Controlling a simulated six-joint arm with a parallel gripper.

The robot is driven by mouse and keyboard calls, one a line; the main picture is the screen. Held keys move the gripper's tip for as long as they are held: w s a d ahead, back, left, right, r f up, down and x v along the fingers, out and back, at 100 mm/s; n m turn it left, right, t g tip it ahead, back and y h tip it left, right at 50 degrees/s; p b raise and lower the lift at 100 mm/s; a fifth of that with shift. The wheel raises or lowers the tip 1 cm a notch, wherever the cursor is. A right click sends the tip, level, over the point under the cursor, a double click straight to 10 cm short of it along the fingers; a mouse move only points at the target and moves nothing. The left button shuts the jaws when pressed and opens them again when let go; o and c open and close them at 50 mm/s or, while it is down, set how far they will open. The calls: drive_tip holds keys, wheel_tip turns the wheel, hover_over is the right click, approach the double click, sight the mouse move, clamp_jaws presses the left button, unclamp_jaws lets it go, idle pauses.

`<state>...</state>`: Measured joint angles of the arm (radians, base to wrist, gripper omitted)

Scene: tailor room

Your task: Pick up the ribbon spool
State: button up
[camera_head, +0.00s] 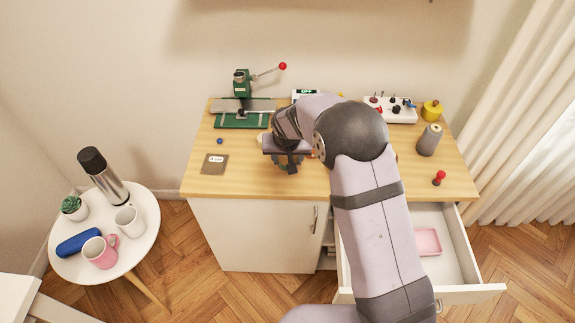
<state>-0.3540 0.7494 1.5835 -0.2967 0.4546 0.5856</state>
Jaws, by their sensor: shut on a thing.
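My gripper (288,165) is over the middle of the wooden worktop, pointing down. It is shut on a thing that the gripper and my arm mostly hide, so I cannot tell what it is. I cannot make out the ribbon spool for sure. I also cannot tell whether the held thing touches the worktop.
A green press (241,84) stands at the back left, with a small card (215,163) in front. A grey thread cone (430,140), a yellow object (432,110) and a red-knobbed item (439,178) stand right. Below, an open drawer (465,293) holds a pink tray (427,241).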

sight(287, 160)
wheel_tip(287, 160, up, 7)
drive_tip(key=shift+f+b, duration=0.15)
drive_tip(key=shift+b, duration=0.4)
